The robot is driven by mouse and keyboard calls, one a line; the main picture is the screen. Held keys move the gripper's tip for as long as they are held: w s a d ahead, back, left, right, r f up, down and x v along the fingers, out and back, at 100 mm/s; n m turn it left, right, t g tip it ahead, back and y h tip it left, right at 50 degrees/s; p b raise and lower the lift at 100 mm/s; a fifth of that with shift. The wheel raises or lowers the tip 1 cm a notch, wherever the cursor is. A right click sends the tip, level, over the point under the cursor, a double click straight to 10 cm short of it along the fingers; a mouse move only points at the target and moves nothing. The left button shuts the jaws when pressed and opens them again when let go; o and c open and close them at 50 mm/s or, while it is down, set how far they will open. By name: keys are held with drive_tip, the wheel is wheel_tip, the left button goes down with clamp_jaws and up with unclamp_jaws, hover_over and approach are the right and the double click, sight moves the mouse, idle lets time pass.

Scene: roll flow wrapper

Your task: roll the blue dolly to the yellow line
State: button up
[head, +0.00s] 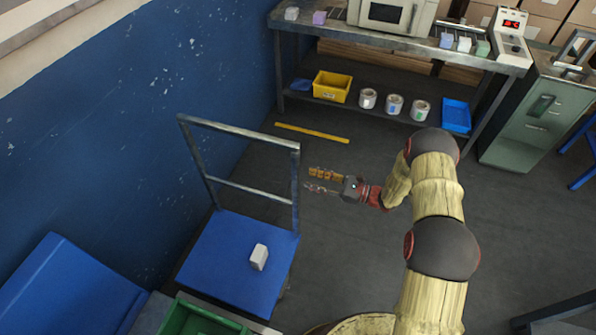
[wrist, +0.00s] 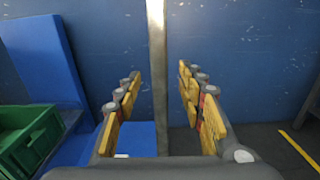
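The blue dolly (head: 220,255) stands beside the blue wall, with a grey metal handle frame (head: 296,185) upright at its far end.
A metal bench (head: 400,42) holds a microwave and small blocks, with a yellow bin (head: 332,86), several cans and a blue tray (head: 456,116) below. A green cabinet (head: 525,115) stands right. A green crate (head: 200,320) is near. Floor between dolly and yellow line looks clear.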

sight(299, 175)
drive_tip(key=b+x, duration=0.2)
drive_tip(key=x, duration=0.5)
drive_tip(key=shift+a+f, duration=0.1)
drive_tip(key=shift+a, duration=0.2)
clamp_jaws()
idle(0.7)
